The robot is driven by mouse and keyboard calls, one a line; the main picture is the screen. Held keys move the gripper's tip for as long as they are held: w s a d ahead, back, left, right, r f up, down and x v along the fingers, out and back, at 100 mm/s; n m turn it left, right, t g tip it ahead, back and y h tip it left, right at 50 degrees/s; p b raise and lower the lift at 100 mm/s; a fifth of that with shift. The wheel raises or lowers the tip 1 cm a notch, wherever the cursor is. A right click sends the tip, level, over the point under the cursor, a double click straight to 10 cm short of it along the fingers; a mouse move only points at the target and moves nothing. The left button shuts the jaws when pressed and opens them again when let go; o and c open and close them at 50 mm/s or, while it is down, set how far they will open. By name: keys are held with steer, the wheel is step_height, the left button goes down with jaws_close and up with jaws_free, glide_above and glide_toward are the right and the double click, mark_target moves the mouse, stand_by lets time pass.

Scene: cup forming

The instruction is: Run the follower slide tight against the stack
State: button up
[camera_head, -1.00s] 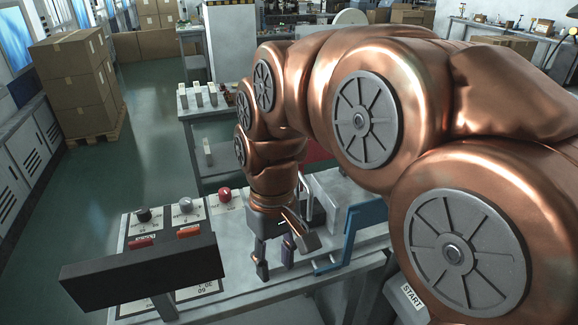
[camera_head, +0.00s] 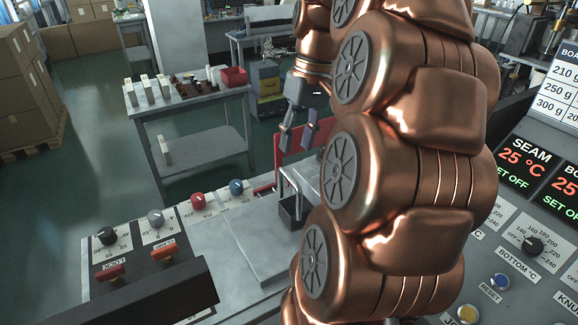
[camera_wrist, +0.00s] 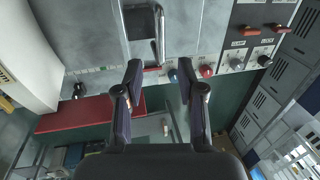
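My gripper (camera_head: 299,140) hangs past the far edge of the machine bench, fingers pointing down. In the wrist view my gripper (camera_wrist: 159,75) has its two dark fingers well apart, with nothing between them. A bent metal handle (camera_wrist: 160,35) stands beyond the fingertips beside a grey metal plate (camera_wrist: 88,30). In the head view a dark box-shaped part (camera_head: 290,214) with a bent metal bar sits on the bench beside my arm. I cannot tell which part is the follower slide, and no stack can be made out for certain. My arm hides much of the bench.
The bench holds a red knob (camera_head: 197,201), a blue knob (camera_head: 236,187) and a black control panel (camera_head: 165,255). A red panel (camera_wrist: 90,113) lies along the far edge. A side table (camera_head: 195,108) bears white blocks and a red bin (camera_head: 233,77). Floor lies between.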

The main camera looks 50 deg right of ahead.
mark_target(290, 176)
steer(key=shift+w+a+f+p, duration=0.1)
steer(key=shift+a+f+p, duration=0.15)
steer(key=shift+f, duration=0.9)
steer(key=shift+w+a+f+p, duration=0.15)
steer(key=shift+f+p, duration=0.25)
steer(key=shift+f, duration=0.8)
steer(key=shift+s+a+f+p, duration=0.1)
steer(key=shift+a+f+p, duration=0.2)
steer(key=shift+f, duration=0.85)
jaws_close()
